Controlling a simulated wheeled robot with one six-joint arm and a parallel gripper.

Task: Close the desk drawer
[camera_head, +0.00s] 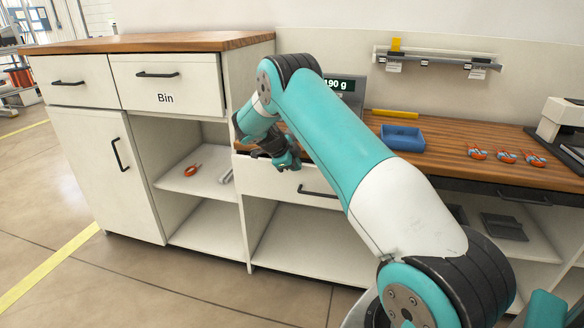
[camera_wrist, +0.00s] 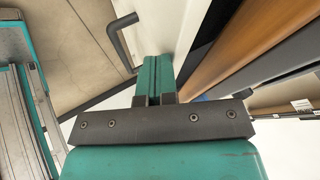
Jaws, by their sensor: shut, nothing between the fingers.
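The white desk drawer (camera_head: 270,183) sits under the wooden desktop, left of centre in the head view. Its front stands out a little from the desk, and a dark gap shows behind its top edge. Its black handle (camera_head: 318,191) is partly hidden by my arm. My gripper (camera_head: 288,162) is at the upper part of the drawer front, left of the handle. In the wrist view, my gripper's teal fingers (camera_wrist: 158,62) are together and empty, close against the white drawer front (camera_wrist: 172,28), with the handle (camera_wrist: 122,40) to their left. Whether they touch it is unclear.
The wooden desktop (camera_head: 445,140) holds a blue tray (camera_head: 402,137), a scale display (camera_head: 340,88) and several orange-red items (camera_head: 506,156). A cabinet with a drawer labelled Bin (camera_head: 165,97) stands left. Open shelves lie below the drawer. The floor in front is clear.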

